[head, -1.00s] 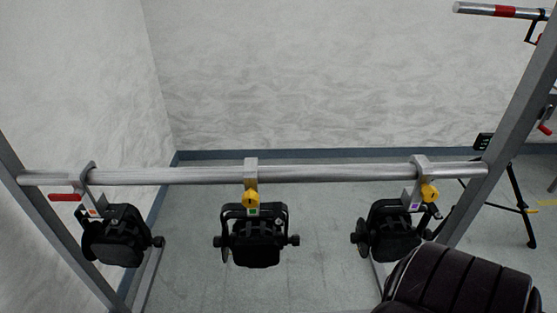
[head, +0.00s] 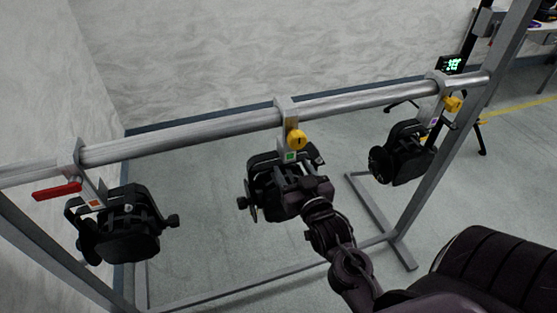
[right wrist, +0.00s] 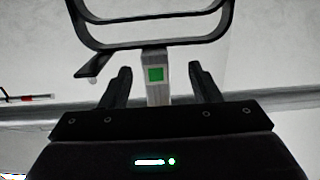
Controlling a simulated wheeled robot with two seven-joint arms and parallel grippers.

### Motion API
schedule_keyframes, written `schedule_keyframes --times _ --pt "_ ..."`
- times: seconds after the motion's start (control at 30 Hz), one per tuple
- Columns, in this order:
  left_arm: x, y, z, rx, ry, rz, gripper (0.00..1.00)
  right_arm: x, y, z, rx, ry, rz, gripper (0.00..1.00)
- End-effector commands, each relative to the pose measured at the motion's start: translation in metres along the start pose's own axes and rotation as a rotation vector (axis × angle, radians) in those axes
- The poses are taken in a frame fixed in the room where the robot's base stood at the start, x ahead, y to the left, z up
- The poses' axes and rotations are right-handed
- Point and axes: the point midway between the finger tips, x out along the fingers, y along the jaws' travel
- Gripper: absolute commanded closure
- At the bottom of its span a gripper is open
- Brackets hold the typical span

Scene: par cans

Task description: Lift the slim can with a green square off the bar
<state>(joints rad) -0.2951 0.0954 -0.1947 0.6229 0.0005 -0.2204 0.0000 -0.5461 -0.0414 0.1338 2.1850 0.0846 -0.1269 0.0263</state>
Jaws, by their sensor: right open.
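The black can with a green square (head: 290,156) hangs from the bar (head: 200,135) by a grey hook clamp (head: 287,112) with a yellow knob (head: 297,140). It is the middle one of three. My right gripper (head: 308,186) is in front of this can in the head view and covers part of its body and yoke. In the right wrist view my right gripper (right wrist: 160,72) is open. Its two fingers stand apart on either side of the grey stem with the green square (right wrist: 155,74). The black yoke (right wrist: 150,42) shows beyond the fingertips. My left gripper is not in view.
A can with an orange square (head: 125,232) and a red lever (head: 57,191) hangs at the left. A can with a purple square (head: 403,152) hangs at the right. Grey frame posts (head: 450,140) hold the bar. A tripod stands behind at the right.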

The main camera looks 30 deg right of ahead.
Motion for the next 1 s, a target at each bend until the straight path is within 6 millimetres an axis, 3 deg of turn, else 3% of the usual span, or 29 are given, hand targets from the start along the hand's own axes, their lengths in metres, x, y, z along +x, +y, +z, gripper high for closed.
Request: schedule_keyframes --times 0.1,0.3,0.7,1.0 --pt "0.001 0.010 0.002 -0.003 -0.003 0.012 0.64 0.002 0.006 -0.020 0.003 0.055 0.015 0.44" --pt "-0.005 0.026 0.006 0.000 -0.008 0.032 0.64 0.022 0.006 -0.025 0.003 0.062 0.015 0.44" --pt "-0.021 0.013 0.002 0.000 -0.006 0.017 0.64 0.071 0.003 -0.025 0.002 0.058 0.014 0.44" --pt "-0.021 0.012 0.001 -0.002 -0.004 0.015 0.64 0.075 0.003 -0.024 0.002 0.056 0.014 0.44"
